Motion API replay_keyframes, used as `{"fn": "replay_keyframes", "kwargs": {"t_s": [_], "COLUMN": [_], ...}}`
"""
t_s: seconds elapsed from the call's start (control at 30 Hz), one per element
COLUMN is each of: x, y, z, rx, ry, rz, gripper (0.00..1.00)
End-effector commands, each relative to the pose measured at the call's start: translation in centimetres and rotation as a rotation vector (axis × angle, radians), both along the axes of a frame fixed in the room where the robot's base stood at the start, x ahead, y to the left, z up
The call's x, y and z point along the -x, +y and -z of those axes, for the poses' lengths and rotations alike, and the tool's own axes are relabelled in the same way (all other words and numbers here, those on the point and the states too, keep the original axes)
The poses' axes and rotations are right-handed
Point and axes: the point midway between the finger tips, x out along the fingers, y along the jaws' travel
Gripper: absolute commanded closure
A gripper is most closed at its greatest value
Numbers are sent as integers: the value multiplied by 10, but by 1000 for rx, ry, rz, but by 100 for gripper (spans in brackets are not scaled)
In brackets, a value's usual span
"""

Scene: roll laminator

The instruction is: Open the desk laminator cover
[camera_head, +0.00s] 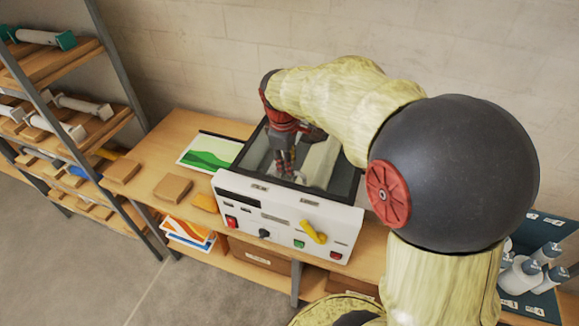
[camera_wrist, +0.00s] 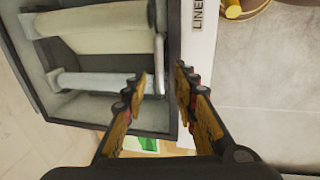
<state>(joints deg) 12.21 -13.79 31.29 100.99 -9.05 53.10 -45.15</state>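The desk laminator (camera_head: 275,222) stands on the wooden bench with its white control panel facing front. Its top cover is a dark rectangular frame (camera_head: 347,188) around a see-through or open middle; it appears to lie down flat. In the wrist view, pale rollers (camera_wrist: 105,28) show inside the dark frame (camera_wrist: 158,119). My gripper (camera_head: 285,172) points down over the front part of the cover. In the wrist view my gripper (camera_wrist: 163,80) is open, its fingertips on either side of the frame's front edge, with nothing held. Contact cannot be told.
The panel has a yellow lever (camera_head: 313,232) and several buttons. Left on the bench lie a green-and-white sheet (camera_head: 211,152) and wooden blocks (camera_head: 173,187). A shelf rack (camera_head: 62,110) stands at left, and a dark tray (camera_head: 553,232) with bottles at right. A wall is behind.

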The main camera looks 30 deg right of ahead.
Motion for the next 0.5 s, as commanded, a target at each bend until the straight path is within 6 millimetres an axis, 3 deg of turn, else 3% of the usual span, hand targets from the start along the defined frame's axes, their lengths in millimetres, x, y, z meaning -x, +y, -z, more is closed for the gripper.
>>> {"fn": "replay_keyframes", "kwargs": {"t_s": [0.2, 0.5], "x": [-3, -3], "y": [-4, -5], "z": [26, 33], "rx": [-1, -1], "ry": [3, 2], "rz": [1, 1], "gripper": [72, 72]}}
